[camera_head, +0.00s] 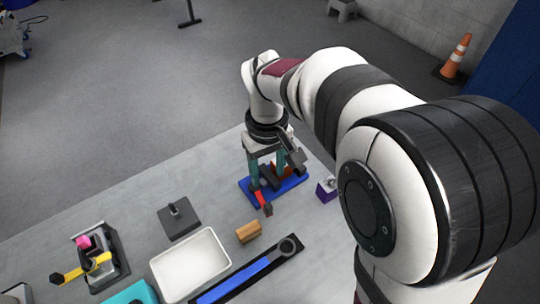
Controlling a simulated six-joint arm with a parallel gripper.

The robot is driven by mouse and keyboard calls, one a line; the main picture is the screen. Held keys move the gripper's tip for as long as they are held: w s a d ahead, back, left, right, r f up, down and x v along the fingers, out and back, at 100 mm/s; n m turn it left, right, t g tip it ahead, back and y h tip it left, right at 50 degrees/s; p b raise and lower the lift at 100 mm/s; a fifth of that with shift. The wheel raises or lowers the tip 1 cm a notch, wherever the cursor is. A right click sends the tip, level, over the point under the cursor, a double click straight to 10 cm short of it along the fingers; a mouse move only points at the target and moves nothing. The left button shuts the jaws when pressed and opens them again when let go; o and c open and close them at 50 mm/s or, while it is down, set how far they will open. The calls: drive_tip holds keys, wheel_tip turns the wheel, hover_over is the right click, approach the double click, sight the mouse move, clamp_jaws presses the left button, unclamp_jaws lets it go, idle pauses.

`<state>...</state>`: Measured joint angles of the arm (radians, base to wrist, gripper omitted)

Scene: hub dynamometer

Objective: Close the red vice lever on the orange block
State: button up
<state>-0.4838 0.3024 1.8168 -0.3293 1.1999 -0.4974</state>
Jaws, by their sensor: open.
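The red vice lever (263,202) sticks out toward the front from a dark vice on a blue base plate (291,192). The orange block (287,170) shows only in part at the back of the vice, behind a gripper finger. My gripper (268,176) is open and points down over the vice, with its two green fingers apart. The left finger is close behind the lever; I cannot tell whether it touches. The gripper hides part of the vice jaws.
A wooden block (249,232), a white tray (226,264) and a long blue bar tool (238,280) lie in front. A dark plate with a peg (179,218) and a yellow-handled fixture (86,264) are left.

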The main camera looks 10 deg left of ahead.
sight(260, 195)
drive_tip(key=shift+r, duration=0.35)
drive_tip(key=shift+c, duration=0.3)
